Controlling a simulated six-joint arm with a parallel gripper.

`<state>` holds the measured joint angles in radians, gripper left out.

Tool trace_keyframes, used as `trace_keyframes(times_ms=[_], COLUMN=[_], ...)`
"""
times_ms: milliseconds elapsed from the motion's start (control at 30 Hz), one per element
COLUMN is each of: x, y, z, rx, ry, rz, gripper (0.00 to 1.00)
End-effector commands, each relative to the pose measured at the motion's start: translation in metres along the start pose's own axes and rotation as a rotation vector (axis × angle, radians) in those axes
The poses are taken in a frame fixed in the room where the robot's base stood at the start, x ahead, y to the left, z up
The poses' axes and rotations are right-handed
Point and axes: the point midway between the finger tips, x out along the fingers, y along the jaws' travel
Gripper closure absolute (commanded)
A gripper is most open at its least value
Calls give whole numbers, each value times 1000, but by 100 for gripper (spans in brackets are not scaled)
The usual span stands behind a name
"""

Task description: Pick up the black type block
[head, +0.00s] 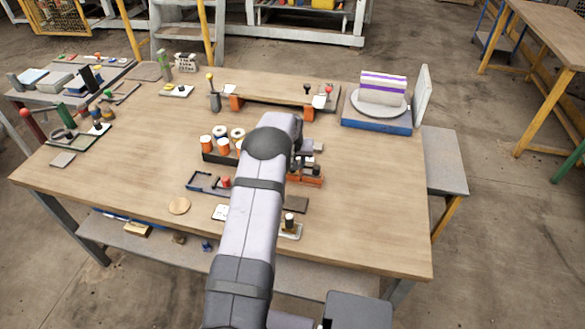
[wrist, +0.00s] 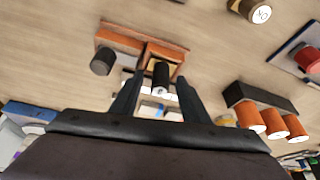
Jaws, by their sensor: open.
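In the wrist view, an orange tray (wrist: 130,42) with two compartments lies on the wooden table. A black upright block with a pale end (wrist: 161,76) is at its right compartment. A dark grey round piece (wrist: 102,61) is at its left part. I cannot tell for sure which is the black type block. My gripper (wrist: 159,78) is open, with its fingers on either side of the black block; contact cannot be made out. In the head view, the orange tray (head: 309,181) shows just right of my arm, which partly hides it and most of my gripper.
A dark rack (head: 222,157) with orange and white rolls stands left of my arm. A blue-based stand with a round plate and stacked slabs (head: 376,122) is at the right. A wooden board (head: 275,93) on orange supports is behind. Open table (head: 375,200) lies right of the tray.

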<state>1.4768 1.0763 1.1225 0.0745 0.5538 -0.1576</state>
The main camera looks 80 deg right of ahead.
Motion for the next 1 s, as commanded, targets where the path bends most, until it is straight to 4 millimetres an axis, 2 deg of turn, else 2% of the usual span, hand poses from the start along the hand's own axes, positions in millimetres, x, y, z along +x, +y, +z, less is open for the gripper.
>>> trace_keyframes(times_ms=[200,367,400,767,1000], x=[0,0,0,-3,-28], y=[0,0,0,0,0], z=[0,0,0,-3,-14], rx=[0,0,0,0,-1], ry=[1,1,1,4,8], rz=[0,0,0,1,1], gripper=[58,97,100,100,100])
